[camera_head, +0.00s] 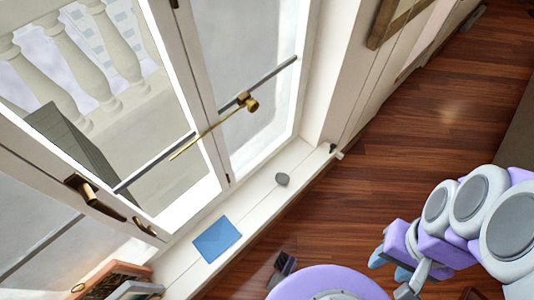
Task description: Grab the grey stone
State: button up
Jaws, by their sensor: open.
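A small grey stone (282,179) lies on the white windowsill (258,197), below the window. My gripper (389,264) is at the lower right over the wooden floor, with bluish fingertips spread apart and nothing seen between them. It is well to the right of the stone and lower in the picture, not touching it. My arm partly hides the gripper.
A blue flat square (216,239) lies on the sill, left of the stone. Books (118,283) stand at the lower left. A small dark object (283,265) is near the sill's lower edge. Wooden floor (420,140) is clear to the right.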

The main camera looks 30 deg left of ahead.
aim_at(283, 179)
jog(key=u, duration=1.7)
jog(key=l+u, duration=0.45)
jog(key=k+l+u, duration=0.1)
jog(key=u, duration=0.3)
jog(key=k+l+u, duration=0.15)
jog(key=l+u, duration=0.3)
jog(key=k+l+u, duration=0.15)
jog(key=u, duration=0.25)
jog(key=k+l+u, duration=0.2)
jog(key=k+l, duration=0.6)
jog(key=k, duration=0.1)
